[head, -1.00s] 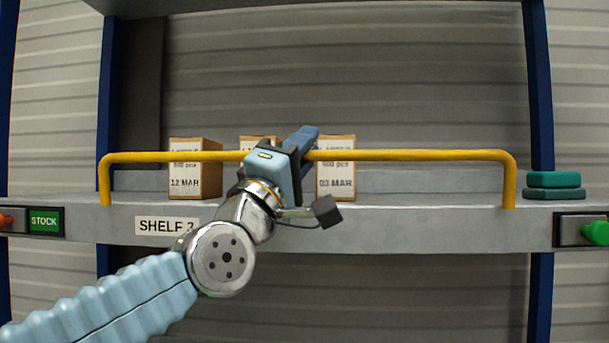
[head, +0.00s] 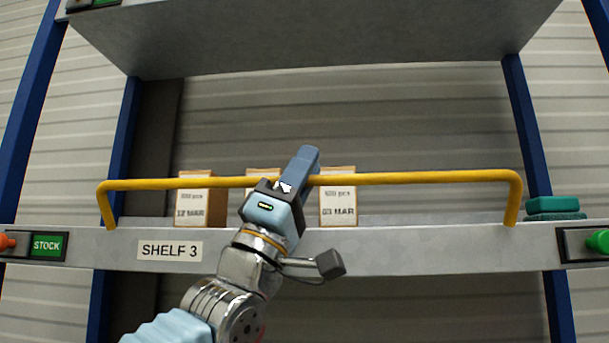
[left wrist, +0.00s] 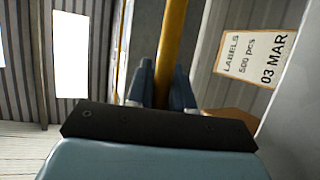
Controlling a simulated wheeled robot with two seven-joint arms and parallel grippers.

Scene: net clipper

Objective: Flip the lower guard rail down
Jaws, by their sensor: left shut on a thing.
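The yellow guard rail (head: 420,178) spans the front of the shelf marked SHELF 3, standing up with its two ends bent down to the shelf edge. My left gripper (head: 300,180) is shut on the rail's crossbar, a little left of its middle. In the left wrist view the rail (left wrist: 173,45) runs between the two fingers (left wrist: 160,85). My right gripper is not in view.
Boxes stand behind the rail, including one dated 12 MAR (head: 193,200) and one dated 03 MAR (head: 338,205). Teal blocks (head: 553,207) sit at the right end. An upper shelf (head: 310,40) overhangs. Blue posts (head: 122,150) flank the bay.

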